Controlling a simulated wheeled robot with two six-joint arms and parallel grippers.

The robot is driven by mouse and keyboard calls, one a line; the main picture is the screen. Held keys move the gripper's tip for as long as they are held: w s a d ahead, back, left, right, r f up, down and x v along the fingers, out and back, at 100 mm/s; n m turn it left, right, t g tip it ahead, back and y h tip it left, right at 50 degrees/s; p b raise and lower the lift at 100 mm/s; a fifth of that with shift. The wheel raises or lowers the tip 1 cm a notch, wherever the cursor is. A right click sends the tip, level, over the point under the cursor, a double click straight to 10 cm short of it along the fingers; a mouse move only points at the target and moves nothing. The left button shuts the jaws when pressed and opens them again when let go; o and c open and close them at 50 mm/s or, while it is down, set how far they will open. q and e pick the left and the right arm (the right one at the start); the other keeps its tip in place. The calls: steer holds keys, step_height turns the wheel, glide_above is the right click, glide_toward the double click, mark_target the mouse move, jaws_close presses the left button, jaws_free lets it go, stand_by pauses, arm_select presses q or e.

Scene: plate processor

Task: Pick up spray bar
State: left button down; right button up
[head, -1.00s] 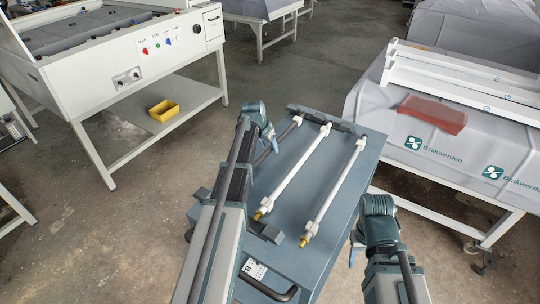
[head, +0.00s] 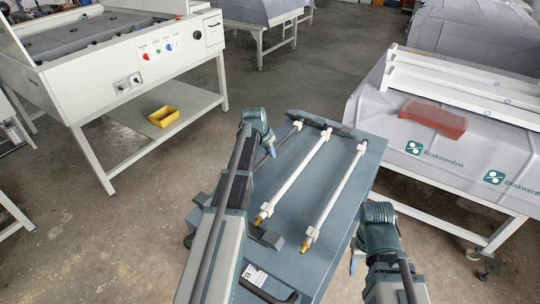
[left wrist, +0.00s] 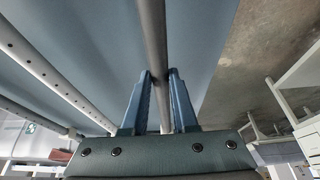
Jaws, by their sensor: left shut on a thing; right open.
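Two white spray bars (head: 297,177) and (head: 337,193), with pale fittings and brass-coloured ends, lie side by side on the blue-grey cart top (head: 268,201). A grey spray bar (head: 285,137) lies to their left, mostly hidden by my left arm in the head view. My left gripper (head: 271,148) is shut on this grey bar; the left wrist view shows the grey bar (left wrist: 153,35) between its two blue fingers (left wrist: 160,78). Whether the bar is lifted cannot be told. My right gripper (head: 353,257) is open and empty by the cart's right edge.
A grey-covered table (head: 375,115) with white beams (head: 450,92) and a red-brown block (head: 433,118) stands at the right. A white machine (head: 135,62) with a yellow bin (head: 164,116) on its shelf stands at the left. Bare floor lies between.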

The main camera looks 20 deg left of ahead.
arm_select(q)
steer(key=shift+r, duration=0.1)
step_height(320, 180, up, 2)
steer(key=shift+p, duration=1.1)
steer(key=shift+r+p, duration=0.9)
steer(key=shift+r, duration=0.05)
steer(key=s, duration=1)
steer(key=s+r+p, duration=0.1)
steer(key=s, duration=0.5)
steer(key=shift+d, duration=0.35)
steer(key=shift+d, duration=0.15)
